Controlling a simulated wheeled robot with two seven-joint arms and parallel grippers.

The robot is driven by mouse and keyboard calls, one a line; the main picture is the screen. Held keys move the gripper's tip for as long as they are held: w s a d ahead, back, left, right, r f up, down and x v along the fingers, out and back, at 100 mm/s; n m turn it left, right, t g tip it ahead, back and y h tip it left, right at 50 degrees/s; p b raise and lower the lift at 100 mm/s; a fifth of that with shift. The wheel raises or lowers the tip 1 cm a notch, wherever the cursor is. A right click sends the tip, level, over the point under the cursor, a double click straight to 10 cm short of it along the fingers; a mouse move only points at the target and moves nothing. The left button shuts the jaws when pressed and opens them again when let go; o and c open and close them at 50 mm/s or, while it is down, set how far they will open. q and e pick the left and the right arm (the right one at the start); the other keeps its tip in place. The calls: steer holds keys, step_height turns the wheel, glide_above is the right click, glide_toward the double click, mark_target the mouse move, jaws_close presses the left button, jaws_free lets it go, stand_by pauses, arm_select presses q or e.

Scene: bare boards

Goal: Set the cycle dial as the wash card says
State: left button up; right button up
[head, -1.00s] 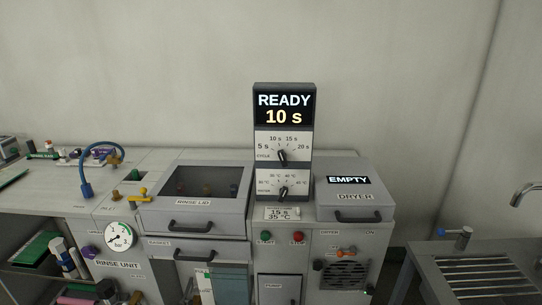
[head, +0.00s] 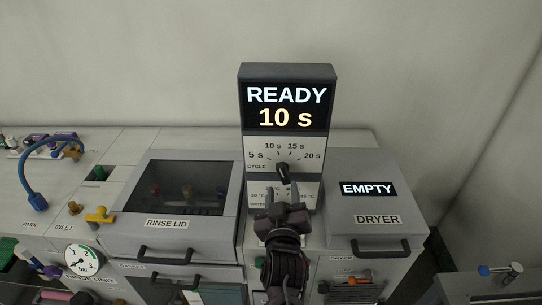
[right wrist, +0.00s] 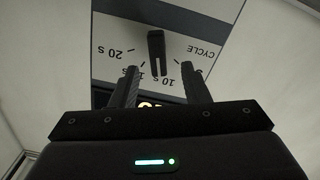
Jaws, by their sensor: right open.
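The cycle dial (head: 283,170) is a dark knob on the white panel, with marks for 5, 10, 15 and 20 s around it. The display (head: 286,107) above it reads READY, 10 s. My right gripper (head: 281,196) is in front of the panel, just below the dial in the head view. In the right wrist view the dial (right wrist: 157,52) appears upside down beyond the gap between the open fingers (right wrist: 160,72), which hold nothing. The wash card cannot be seen now behind my arm; earlier it read 15 s, 35 °C. My left gripper is not in view.
A lower temperature panel (head: 258,194) is partly covered by my gripper. The rinse lid (head: 167,223) is at left and the dryer (head: 376,218), marked EMPTY, at right. A yellow inlet valve (head: 100,215) and blue hose (head: 38,202) stand farther left.

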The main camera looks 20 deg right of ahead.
mark_target(282, 175)
steer(key=shift+w+r, duration=0.2)
steer(key=shift+r, duration=0.15)
steer(key=x, duration=0.1)
steer(key=p+x, duration=0.1)
steer(key=x, duration=0.1)
steer(key=shift+d+r+p, duration=0.1)
steer(key=shift+r+p, duration=0.15)
steer(key=shift+p, duration=0.1)
steer(key=x, duration=0.2)
steer(key=shift+w+f+p, duration=0.2)
steer(key=shift+w+p, duration=0.1)
steer(key=shift+w+d+f, duration=0.1)
steer(key=shift+w+d, duration=0.05)
steer(key=shift+w, duration=0.25)
jaws_close()
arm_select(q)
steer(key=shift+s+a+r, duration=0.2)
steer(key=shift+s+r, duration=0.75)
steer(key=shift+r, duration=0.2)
